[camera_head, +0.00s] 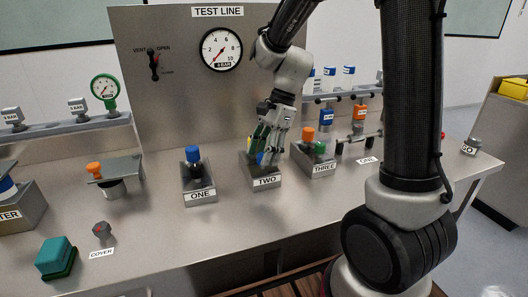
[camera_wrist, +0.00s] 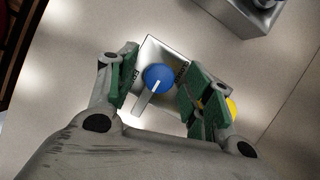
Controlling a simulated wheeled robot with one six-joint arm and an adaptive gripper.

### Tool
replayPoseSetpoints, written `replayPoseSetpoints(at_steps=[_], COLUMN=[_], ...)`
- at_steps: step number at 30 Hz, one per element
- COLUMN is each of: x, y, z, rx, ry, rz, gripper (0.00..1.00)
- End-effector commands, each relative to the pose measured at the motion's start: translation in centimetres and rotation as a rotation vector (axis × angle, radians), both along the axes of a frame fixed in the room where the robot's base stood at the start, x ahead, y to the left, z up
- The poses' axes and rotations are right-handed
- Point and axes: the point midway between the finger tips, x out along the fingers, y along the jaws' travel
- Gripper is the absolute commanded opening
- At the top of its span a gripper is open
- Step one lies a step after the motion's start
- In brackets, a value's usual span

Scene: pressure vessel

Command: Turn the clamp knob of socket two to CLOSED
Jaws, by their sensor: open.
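Socket two (camera_head: 265,183) is a grey metal block on the bench, labelled TWO. My gripper (camera_head: 268,142) is over it, pointing down, and hides most of what sits in it. In the wrist view a round blue top with a white pointer line (camera_wrist: 158,78) shows on the socket's block (camera_wrist: 168,50). The pointer runs toward the lower left of that view. My gripper (camera_wrist: 158,75) is open, its green-padded fingers on either side of the blue top. Whether they touch it I cannot tell. A yellow part (camera_wrist: 231,108) shows beside the right finger.
Socket one (camera_head: 199,196), with a blue-topped piece, stands left of socket two. Socket three (camera_head: 318,168), with orange and green pieces, stands close on the right. The test panel (camera_head: 190,90) with its gauge (camera_head: 221,49) rises behind. The bench front is clear before the sockets.

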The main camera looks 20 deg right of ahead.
Motion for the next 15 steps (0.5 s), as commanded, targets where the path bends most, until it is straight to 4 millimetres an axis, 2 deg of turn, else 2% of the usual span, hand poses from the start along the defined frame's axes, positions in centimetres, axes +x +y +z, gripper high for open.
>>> replayPoseSetpoints(at_steps=[6, 13, 15], x=[0.0, 0.0, 0.01], y=[0.01, 0.01, 0.0], z=[-0.01, 0.01, 0.02], rx=[0.0, 0.0, 0.0], ry=[0.0, 0.0, 0.0], rz=[0.001, 0.001, 0.001], gripper=[0.49, 0.07, 0.05])
